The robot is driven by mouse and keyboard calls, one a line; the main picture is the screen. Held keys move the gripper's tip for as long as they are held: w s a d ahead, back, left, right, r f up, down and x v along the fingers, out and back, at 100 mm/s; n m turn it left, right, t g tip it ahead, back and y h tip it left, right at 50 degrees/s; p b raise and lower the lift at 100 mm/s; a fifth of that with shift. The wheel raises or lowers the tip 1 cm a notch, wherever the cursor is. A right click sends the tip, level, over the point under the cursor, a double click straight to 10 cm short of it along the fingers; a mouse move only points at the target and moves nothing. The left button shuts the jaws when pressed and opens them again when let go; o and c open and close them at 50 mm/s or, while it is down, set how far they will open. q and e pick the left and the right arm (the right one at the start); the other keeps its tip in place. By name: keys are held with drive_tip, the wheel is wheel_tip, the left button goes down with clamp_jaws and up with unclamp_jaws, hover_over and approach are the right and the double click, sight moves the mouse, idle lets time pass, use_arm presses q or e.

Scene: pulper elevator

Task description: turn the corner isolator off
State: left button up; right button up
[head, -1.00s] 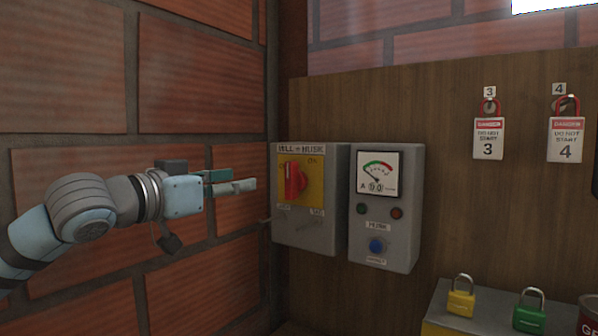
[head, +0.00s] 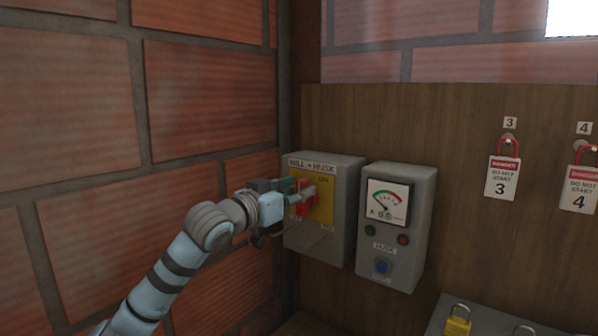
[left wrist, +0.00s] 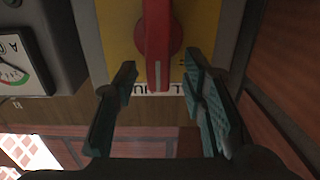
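The corner isolator (head: 345,215) is a grey box labelled "MILL + HUSK", with a yellow plate (head: 327,208) marked ON near the top. Its red handle (head: 302,201) is partly hidden by my left gripper (head: 306,189) in the head view. In the left wrist view the red handle (left wrist: 158,45) stands lengthwise, its white-marked tip towards the label. My left gripper (left wrist: 158,80) is open, with one finger on each side of the handle's line and a visible gap to each. I cannot tell how far the fingertips reach along the handle. My right gripper is not in view.
A grey box with a gauge (head: 387,202) and blue button stands close right of the isolator. A brick wall (head: 210,110) runs close on the left. Tags with red padlocks (head: 503,177) hang on the wooden board. A yellow padlock (head: 457,325) is at lower right.

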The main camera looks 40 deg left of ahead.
use_arm(q)
drive_tip(key=shift+w+d+f, duration=0.1)
drive_tip(key=shift+w, duration=0.25)
clamp_jaws()
